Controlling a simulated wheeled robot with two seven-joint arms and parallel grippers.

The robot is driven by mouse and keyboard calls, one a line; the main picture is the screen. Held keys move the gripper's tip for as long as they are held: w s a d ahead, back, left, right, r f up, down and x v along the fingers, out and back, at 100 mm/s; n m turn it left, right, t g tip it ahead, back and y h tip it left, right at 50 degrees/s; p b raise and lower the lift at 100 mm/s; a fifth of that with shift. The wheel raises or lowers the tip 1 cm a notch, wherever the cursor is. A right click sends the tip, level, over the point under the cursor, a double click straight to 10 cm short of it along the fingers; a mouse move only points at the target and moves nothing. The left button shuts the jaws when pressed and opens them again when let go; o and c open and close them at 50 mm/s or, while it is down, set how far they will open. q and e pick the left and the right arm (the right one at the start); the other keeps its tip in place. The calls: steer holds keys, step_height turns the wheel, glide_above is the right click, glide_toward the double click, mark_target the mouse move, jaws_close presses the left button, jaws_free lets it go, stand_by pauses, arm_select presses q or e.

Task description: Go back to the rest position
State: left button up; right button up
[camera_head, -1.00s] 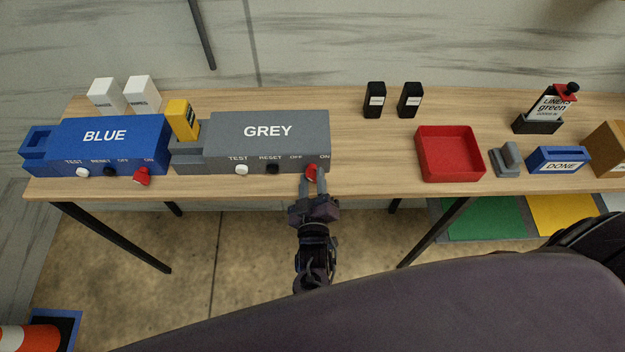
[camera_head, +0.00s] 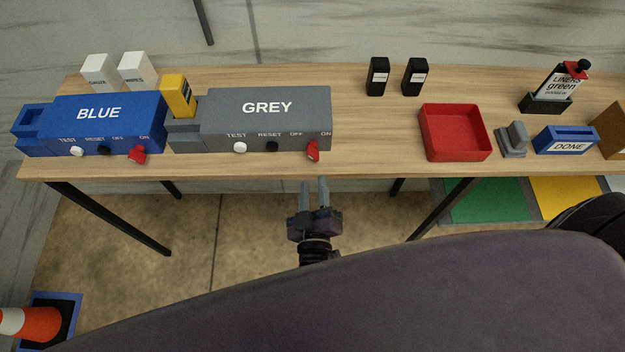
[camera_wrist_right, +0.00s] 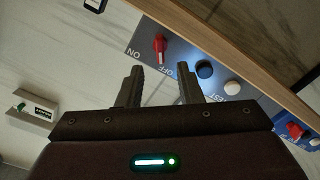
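My right gripper (camera_head: 314,187) is just off the table's front edge in the head view, below the red switch (camera_head: 312,150) of the grey machine (camera_head: 265,115). Its two fingers are apart with nothing between them. In the right wrist view, the open fingers (camera_wrist_right: 160,88) point toward the grey machine's front panel (camera_wrist_right: 180,52), with the red switch (camera_wrist_right: 160,45) beyond them, not touched. The red switch is by the ON mark. My left gripper is not in view.
The wooden table (camera_head: 370,140) holds the blue machine (camera_head: 95,112), a yellow block (camera_head: 178,95), a red tray (camera_head: 427,135), two black boxes (camera_head: 378,77), a grey piece (camera_head: 515,138) and a blue DONE box (camera_head: 566,140).

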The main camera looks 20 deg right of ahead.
steer(key=s+d+f+g+y+b, duration=0.1)
steer(key=s+f+g, duration=0.2)
steer(key=f, duration=0.8)
steer(key=s+d+f+n+g+y+b, duration=0.1)
steer(key=s+d+f+g+y+b, duration=0.1)
steer(key=f, duration=0.8)
steer(key=s+d+f+g+y+b, duration=0.1)
steer(key=s+f+g, duration=0.2)
steer(key=f, duration=0.8)
steer(key=s+d+f+m+g+b, duration=0.1)
steer(key=s+d+f+g, duration=0.1)
steer(key=s+f, duration=0.3)
steer(key=s+d+f+g, duration=0.3)
steer(key=s+f, duration=0.3)
steer(key=s, duration=0.2)
steer(key=s+d+f+m+g+y+b, duration=0.1)
steer(key=s+d+f+g, duration=0.2)
steer(key=s+f, duration=0.2)
steer(key=shift+s+d+f+m+b, duration=0.3)
steer(key=shift+s+d+b, duration=0.1)
steer(key=shift+s, duration=0.45)
